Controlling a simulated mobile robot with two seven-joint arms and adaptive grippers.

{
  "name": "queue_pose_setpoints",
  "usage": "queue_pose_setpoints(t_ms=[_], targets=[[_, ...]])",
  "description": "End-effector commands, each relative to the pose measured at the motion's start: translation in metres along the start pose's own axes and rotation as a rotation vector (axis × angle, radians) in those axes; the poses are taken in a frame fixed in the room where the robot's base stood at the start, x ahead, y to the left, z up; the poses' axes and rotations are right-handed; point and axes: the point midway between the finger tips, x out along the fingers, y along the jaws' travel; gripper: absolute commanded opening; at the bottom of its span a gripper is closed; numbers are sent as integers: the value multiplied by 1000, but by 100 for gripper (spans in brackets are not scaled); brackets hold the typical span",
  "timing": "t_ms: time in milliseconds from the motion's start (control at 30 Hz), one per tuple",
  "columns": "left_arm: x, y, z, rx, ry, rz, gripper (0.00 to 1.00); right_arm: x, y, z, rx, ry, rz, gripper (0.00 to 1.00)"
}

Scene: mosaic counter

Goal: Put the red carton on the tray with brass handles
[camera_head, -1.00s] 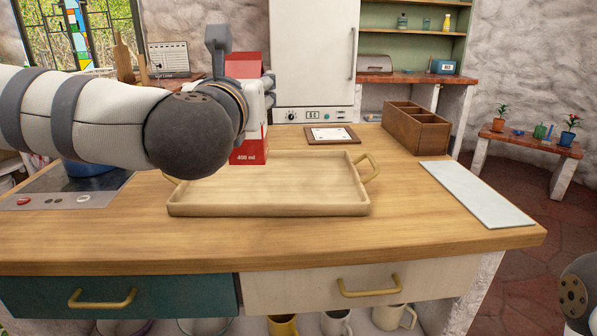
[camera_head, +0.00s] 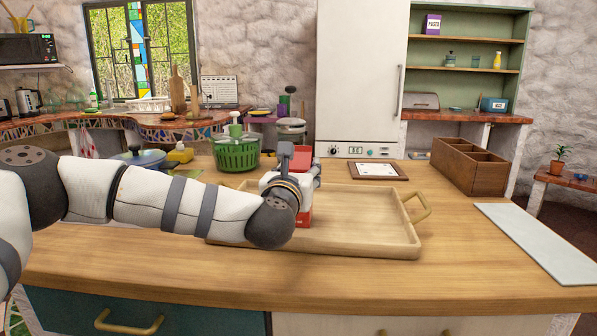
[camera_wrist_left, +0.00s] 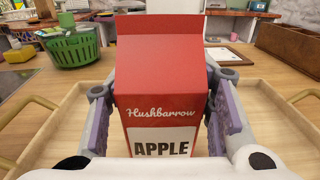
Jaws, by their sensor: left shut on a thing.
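The red carton (camera_head: 305,218), labelled "Hushbarrow APPLE", is upright inside the outline of the wooden tray with brass handles (camera_head: 370,249). My left gripper (camera_head: 291,180) is shut on the carton, its fingers on both sides. In the left wrist view the carton (camera_wrist_left: 160,75) fills the middle, with tray rims and brass handles to either side. My forearm and wrist hide much of the carton and the tray's left part in the head view. I cannot tell whether the carton's base touches the tray floor. My right gripper is not in view.
A green basket (camera_head: 237,153) stands behind the tray, left of the carton. A framed card (camera_head: 378,170) lies behind the tray. A wooden divided box (camera_head: 468,168) and a pale board (camera_head: 535,240) are to the right. The tray's right half is empty.

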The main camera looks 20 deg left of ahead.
Motion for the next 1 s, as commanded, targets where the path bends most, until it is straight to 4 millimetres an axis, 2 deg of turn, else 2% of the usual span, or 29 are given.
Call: queue_pose_setpoints(t_ms=[167,200,267,300,667,767,1000], targets=[[0,0,-1,0,-3,0,0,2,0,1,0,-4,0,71],[0,0,-3,0,0,0,52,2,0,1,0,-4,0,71],[0,0,-2,0,-1,0,66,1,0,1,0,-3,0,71],[0,0,-2,0,-1,0,68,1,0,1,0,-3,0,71],[-4,0,3,0,-2,-1,68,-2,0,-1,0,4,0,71],[-23,-1,3,0,-1,-3,68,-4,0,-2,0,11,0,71],[-81,-1,3,0,-1,-4,68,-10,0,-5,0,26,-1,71]])
